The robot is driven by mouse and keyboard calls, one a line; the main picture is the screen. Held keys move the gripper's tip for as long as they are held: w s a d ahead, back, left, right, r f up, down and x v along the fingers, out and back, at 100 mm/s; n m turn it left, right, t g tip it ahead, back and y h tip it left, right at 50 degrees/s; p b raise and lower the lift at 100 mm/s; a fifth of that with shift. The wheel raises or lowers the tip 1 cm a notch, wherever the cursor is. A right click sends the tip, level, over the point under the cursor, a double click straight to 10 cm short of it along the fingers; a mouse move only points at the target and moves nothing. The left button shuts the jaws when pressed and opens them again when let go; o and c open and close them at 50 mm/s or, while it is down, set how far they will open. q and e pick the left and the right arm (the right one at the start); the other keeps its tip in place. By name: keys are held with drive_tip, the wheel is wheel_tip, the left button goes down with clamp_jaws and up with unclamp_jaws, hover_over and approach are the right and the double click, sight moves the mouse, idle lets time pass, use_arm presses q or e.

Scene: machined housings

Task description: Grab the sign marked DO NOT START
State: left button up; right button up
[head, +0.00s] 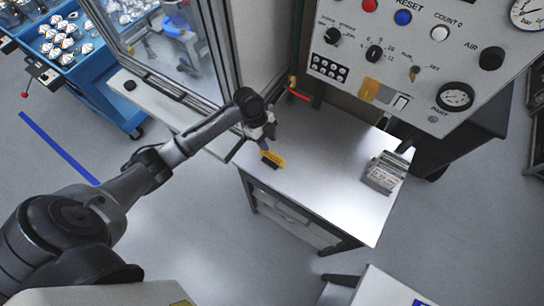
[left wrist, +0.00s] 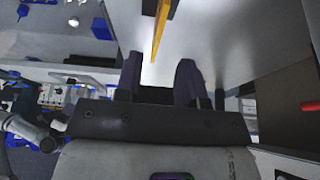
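A small yellow sign (head: 273,158) with a dark lower part stands on the white table, near its left edge. I cannot read any lettering on it. My left gripper (head: 266,141) is just above and beside it. In the left wrist view the yellow sign (left wrist: 160,32) shows edge-on as a thin strip beyond the fingers. The left gripper (left wrist: 158,75) is open there, with the strip's near end in line with the gap. I see no finger touching it. My right gripper is not in view.
A grey block with labels (head: 384,173) sits on the right of the white table (head: 325,185). A control panel (head: 430,55) with knobs and gauges hangs above the back. A glass-doored enclosure (head: 165,50) stands at the left. The table's middle is clear.

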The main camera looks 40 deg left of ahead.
sight(272, 152)
use_arm(q)
drive_tip(key=shift+x, duration=1.4)
drive_tip(key=x, duration=0.4)
drive_tip(key=shift+s+d+f+p, duration=0.1)
drive_tip(key=shift+s+f+p, duration=0.1)
drive_tip(key=shift+p, duration=0.15)
drive_tip(key=shift+f, duration=0.35)
drive_tip(key=shift+f, duration=0.2)
drive_tip(key=shift+c, duration=0.2)
clamp_jaws()
